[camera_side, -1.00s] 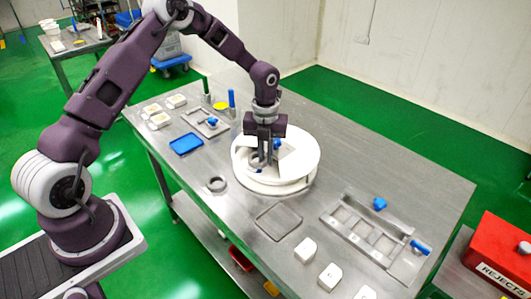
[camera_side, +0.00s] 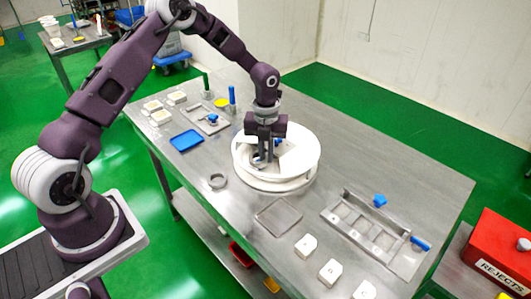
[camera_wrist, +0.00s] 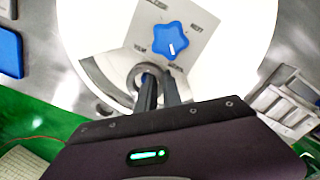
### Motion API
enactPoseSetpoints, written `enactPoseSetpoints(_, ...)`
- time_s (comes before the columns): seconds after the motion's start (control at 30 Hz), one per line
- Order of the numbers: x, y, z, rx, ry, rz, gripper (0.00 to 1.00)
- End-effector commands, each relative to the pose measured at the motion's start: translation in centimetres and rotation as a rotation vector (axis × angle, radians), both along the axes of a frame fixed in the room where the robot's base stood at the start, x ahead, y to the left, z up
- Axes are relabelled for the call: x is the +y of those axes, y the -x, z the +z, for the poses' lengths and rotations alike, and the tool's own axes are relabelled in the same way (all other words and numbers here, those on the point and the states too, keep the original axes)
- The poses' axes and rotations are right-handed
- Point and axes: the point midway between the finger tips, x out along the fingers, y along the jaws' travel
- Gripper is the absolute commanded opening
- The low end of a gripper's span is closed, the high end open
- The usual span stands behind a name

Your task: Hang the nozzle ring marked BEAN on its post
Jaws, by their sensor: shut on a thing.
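My gripper (camera_side: 262,158) points down over the left front part of the round white drum (camera_side: 297,172). It is shut on a grey ring (camera_wrist: 153,70), which shows at the fingertips in the wrist view. No marking on this ring can be read. A panel (camera_wrist: 190,22) on the drum carries a blue star knob (camera_wrist: 170,39) and small labels too blurred to read surely. The fingers hide part of the ring, and I cannot tell whether a post is inside it. Another grey ring (camera_side: 217,181) lies flat on the table, left of the drum.
A blue tray (camera_side: 186,140) and a metal fixture with a blue knob (camera_side: 212,118) lie left of the drum. A flat grey tray (camera_side: 279,216), white blocks (camera_side: 306,246) and a slotted metal rack (camera_side: 345,228) lie in front and right. The table's back right is clear.

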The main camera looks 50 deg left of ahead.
Motion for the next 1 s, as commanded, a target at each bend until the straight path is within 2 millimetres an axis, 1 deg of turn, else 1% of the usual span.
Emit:
enactPoseSetpoints(0.03, 0.2, 0.3, -1.2, 0.008, 0.0, -0.004, 0.0)
enactPoseSetpoints(0.47, 0.3, 0.5, -1.5, 0.012, -0.003, -0.006, 0.0)
enactPoseSetpoints(1.0, 0.2, 0.5, -3.0, 0.013, -0.002, -0.005, 0.0)
